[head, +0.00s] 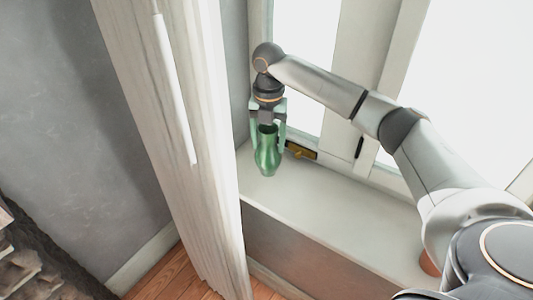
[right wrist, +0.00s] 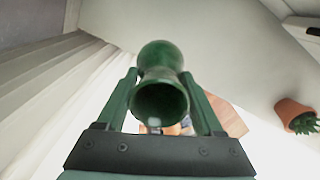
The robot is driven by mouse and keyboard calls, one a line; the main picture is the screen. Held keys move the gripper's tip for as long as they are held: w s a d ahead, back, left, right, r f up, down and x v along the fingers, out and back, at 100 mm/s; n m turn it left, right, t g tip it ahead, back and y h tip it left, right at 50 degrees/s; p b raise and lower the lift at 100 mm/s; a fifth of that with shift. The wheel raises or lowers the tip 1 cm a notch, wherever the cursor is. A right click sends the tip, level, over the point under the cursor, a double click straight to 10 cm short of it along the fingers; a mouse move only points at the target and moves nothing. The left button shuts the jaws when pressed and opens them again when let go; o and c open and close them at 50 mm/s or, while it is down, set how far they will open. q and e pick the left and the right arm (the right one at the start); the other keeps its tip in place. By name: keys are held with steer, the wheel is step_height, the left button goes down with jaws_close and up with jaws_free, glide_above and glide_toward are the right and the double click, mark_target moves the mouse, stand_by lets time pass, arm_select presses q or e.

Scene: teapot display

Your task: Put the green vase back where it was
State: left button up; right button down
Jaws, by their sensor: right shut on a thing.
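The green vase (head: 267,155) is a small glossy vase with a flared mouth and a round body. My right gripper (head: 268,132) is shut on it at the neck, from above, over the left end of the white window sill (head: 330,206). The vase looks upright; I cannot tell whether its base touches the sill. In the right wrist view, the vase (right wrist: 160,85) stands between the two green fingers (right wrist: 163,95), its open mouth facing the camera. My left gripper is not in view.
A potted cactus (right wrist: 296,116) shows at the right in the right wrist view. The sill's middle looks clear.

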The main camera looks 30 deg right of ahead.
steer(key=w+d+f, duration=0.2)
steer(key=w+f, duration=0.1)
steer(key=f, duration=0.5)
steer(key=shift+w+f+p, duration=0.2)
steer(key=shift+w+p, duration=0.1)
steer(key=shift+w, duration=0.1)
steer(key=shift+f, duration=0.1)
jaws_free()
step_height(320, 180, up, 12)
steer(key=shift+r+b, duration=0.1)
steer(key=shift+b, duration=0.25)
stand_by(0.5)
